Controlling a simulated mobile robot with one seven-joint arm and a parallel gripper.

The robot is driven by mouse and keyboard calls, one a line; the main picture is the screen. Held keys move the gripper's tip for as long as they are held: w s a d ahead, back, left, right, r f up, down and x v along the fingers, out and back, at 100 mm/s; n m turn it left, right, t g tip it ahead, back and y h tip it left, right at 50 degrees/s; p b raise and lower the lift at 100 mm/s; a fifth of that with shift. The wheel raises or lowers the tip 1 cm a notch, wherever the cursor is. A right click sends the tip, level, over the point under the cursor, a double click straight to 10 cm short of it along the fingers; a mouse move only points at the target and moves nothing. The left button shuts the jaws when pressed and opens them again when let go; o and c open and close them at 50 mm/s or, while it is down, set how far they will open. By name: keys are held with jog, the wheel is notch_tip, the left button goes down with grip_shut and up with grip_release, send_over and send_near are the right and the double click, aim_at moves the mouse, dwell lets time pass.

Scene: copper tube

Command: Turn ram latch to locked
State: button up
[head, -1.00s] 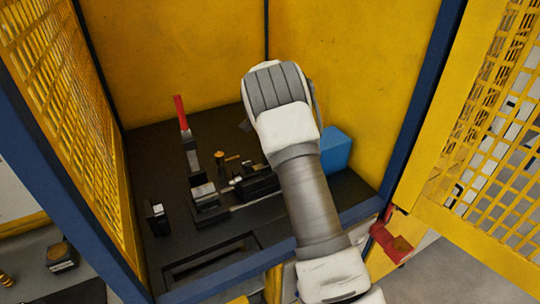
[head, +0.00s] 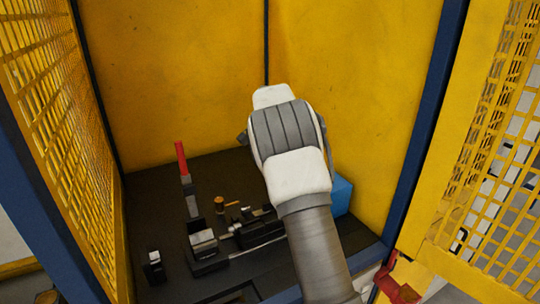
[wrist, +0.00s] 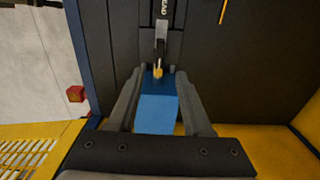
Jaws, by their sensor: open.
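Inside the yellow cage, a dark fixture (head: 208,248) stands on the black bench, with a short post with an orange-brown top (head: 219,204) and a small orange bar (head: 232,203). I cannot tell for certain which part is the ram latch. My gripper (wrist: 160,76) is open in the wrist view, and nothing is seen gripped. A small gold-tipped part (wrist: 158,72) of the fixture shows between and beyond its fingertips; whether they touch cannot be told. In the head view my wrist hides the fingers and the fixture's right end.
A blue block (head: 342,195) stands at the right of the bench; it shows between my fingers in the wrist view (wrist: 156,112). A red-handled lever (head: 181,158) rises at the back left. A small block (head: 153,265) stands front left. Yellow walls and mesh enclose the bench.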

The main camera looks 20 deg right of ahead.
notch_tip(320, 180, up, 7)
jog(key=shift+r, duration=0.15)
dwell(0.4)
jog(key=s+a+r+n+t+y, duration=0.15)
jog(key=s+r+n, duration=0.3)
jog(key=s, duration=0.55)
jog(key=s+a+r+n+t+h, duration=0.1)
jog(key=s+a+r+n+t, duration=0.15)
jog(key=s+r, duration=0.5)
jog(key=s+a+f+n, duration=0.1)
jog(key=s+f+n, duration=0.3)
jog(key=s, duration=0.6)
jog(key=s+a+f+n+t, duration=0.1)
jog(key=s+f+n, duration=0.3)
jog(key=s, duration=0.6)
jog(key=shift+s+a+n+t, duration=0.15)
jog(key=shift+a+n+t, duration=0.15)
jog(key=shift+a+n, duration=0.25)
